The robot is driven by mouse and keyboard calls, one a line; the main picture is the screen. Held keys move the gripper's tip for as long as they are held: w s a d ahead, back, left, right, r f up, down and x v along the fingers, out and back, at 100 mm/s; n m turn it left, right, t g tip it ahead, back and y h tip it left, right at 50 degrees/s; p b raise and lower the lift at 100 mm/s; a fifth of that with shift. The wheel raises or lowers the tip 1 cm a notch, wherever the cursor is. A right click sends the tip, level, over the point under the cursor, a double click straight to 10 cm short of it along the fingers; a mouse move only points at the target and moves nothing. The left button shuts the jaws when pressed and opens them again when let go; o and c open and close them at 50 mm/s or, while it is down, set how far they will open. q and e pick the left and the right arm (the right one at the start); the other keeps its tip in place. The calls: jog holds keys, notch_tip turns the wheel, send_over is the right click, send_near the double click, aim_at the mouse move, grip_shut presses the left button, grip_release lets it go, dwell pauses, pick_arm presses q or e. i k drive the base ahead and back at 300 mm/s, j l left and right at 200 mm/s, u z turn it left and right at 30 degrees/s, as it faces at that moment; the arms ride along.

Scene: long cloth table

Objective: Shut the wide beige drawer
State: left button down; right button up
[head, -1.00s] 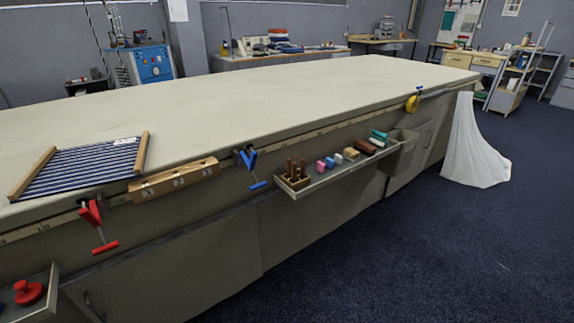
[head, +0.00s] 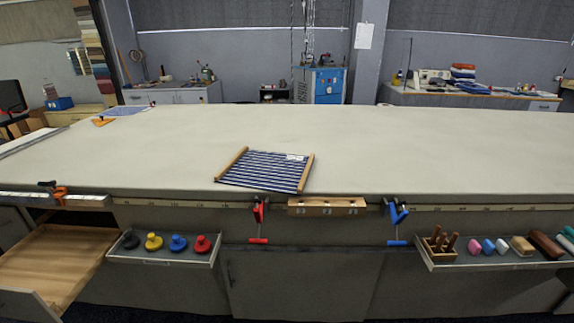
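The wide drawer (head: 58,258) is at the lower left of the head view, under the left end of the long table. It is pulled out, showing a bare wooden inside. Its beige front panel (head: 22,304) is at the bottom left corner, partly cut off by the picture edge. The dark opening of the cabinet shows behind it. Neither of my grippers is in view.
The long cloth table (head: 330,140) spans the view. A shelf with several coloured knobs (head: 178,243) juts out beside the drawer. Red (head: 259,220) and blue (head: 397,220) clamps hang on the front edge. Another tool shelf (head: 490,262) juts out at right.

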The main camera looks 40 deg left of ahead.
aim_at(42, 275)
jog(key=u, duration=0.95)
jog(key=j+u, duration=0.1)
jog(key=u, duration=0.35)
jog(key=k+u, duration=0.1)
jog(key=u, duration=0.35)
jog(key=j+u, duration=0.1)
jog(key=u, duration=0.85)
jog(key=j+u, duration=0.1)
jog(key=u, duration=0.35)
jog(key=i+l, duration=0.2)
jog(key=i, duration=0.2)
jog(key=i+l, duration=0.25)
jog(key=i, duration=0.2)
jog(key=z, duration=0.05)
